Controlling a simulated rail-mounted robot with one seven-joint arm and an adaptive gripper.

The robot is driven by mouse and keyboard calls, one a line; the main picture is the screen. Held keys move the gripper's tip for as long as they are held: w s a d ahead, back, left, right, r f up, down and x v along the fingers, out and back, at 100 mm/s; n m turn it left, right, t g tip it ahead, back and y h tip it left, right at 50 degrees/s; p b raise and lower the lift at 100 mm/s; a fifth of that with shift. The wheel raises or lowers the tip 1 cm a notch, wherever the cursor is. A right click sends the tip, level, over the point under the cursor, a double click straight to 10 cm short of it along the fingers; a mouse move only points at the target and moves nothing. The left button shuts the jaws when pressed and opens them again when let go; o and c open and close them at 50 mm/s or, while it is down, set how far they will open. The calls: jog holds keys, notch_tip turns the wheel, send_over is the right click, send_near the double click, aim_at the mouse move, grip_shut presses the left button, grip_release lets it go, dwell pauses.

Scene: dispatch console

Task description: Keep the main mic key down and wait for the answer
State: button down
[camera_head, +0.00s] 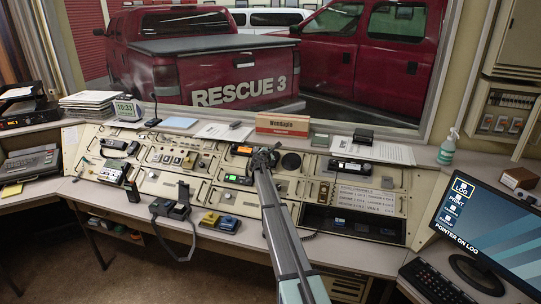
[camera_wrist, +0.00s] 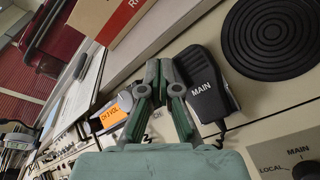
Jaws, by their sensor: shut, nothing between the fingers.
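The main mic is a black hand mic marked MAIN (camera_wrist: 203,88), seen in the wrist view left of the round speaker, with its cord running down from its lower end. My gripper (camera_wrist: 160,66) is shut and empty, its fingertips close together along the mic's left side. One finger overlaps the mic's edge, and I cannot tell whether it touches. The key is not clearly visible, so I cannot tell if it is down. In the head view my gripper (camera_head: 266,152) is over the upper middle of the console and largely hides the mic.
A round black speaker (camera_wrist: 270,35) is right of the mic. An orange-lit display (camera_wrist: 113,116) is left of my gripper. Handsets (camera_head: 178,205) and a computer screen (camera_head: 492,232) are farther off.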

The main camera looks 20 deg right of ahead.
jog(key=shift+f, duration=0.1)
dwell(0.3)
jog(key=shift+w+d+f+b, duration=0.15)
jog(key=shift+w+f+b, duration=0.1)
jog(key=shift+b, duration=0.15)
jog(key=shift+w+d+f+b, duration=0.1)
jog(key=shift+d+f+b, duration=0.05)
jog(key=shift+f+b, duration=0.2)
dwell(2.0)
jog(key=shift+r, duration=0.1)
dwell(1.0)
jog(key=shift+s+a+r+p, duration=0.3)
jog(key=shift+s+r+p, duration=0.1)
jog(key=shift+r, duration=0.2)
jog(key=r, duration=0.1)
jog(key=s+a+r+p, duration=0.1)
jog(key=s+r+p, duration=0.1)
jog(key=r, duration=0.1)
jog(key=shift+a+r, duration=0.1)
jog(key=shift+a, duration=0.25)
dwell(0.5)
